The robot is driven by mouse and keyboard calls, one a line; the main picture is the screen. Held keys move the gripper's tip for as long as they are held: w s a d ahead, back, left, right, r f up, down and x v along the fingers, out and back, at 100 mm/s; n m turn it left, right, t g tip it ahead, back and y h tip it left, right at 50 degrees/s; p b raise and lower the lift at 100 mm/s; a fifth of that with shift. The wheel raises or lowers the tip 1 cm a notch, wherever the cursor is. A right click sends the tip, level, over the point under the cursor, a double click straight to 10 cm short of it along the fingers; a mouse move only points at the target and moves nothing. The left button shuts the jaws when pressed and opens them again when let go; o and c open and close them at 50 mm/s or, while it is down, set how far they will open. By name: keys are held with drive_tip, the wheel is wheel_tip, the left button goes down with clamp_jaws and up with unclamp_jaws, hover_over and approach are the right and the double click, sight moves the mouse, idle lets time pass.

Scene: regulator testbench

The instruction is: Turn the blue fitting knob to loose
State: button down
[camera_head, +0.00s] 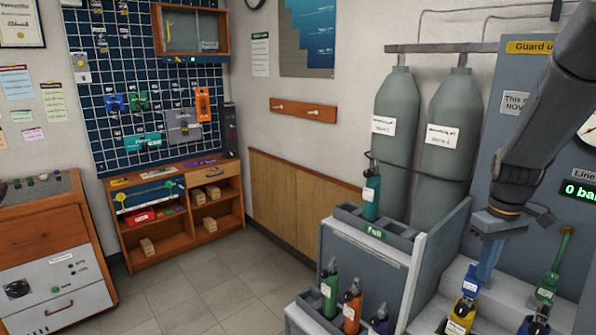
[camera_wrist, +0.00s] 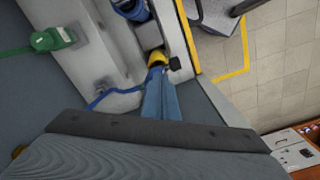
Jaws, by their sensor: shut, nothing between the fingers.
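In the wrist view, the shut fingers (camera_wrist: 157,78) reach toward a yellow part (camera_wrist: 156,58). They hide some of what lies under them. A blue rounded part (camera_wrist: 131,9) shows at the top edge.
A green fitting (camera_head: 548,287) stands right of the blue one. A display (camera_head: 580,190) behind reads 0 bar. Small green and orange bottles (camera_head: 351,308) stand in front. The floor (camera_head: 200,290) at left is clear.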

drive_tip(key=shift+w+d+p, duration=0.15)
drive_tip(key=shift+d+p, duration=0.3)
drive_tip(key=shift+p, duration=0.75)
drive_tip(key=shift+d, duration=0.1)
idle(0.4)
drive_tip(key=shift+s+d+r+p, duration=0.1)
drive_tip(key=shift+s+d+p, duration=0.05)
drive_tip(key=shift+s+p, duration=0.25)
wheel_tip(320, 180, up, 6)
drive_tip(key=p, duration=0.4)
drive_tip(key=shift+w, duration=0.1)
drive_tip(key=shift+b, duration=0.55)
drive_tip(key=b, duration=0.2)
drive_tip(key=a+b, duration=0.1)
drive_tip(key=b, duration=0.1)
drive_tip(key=a+b, duration=0.1)
drive_tip(key=b, duration=0.2)
drive_tip(key=shift+s+a+r, duration=0.1)
drive_tip(key=shift+s+r, duration=0.15)
drive_tip(key=shift+r, duration=0.05)
drive_tip(key=shift+f, duration=0.1)
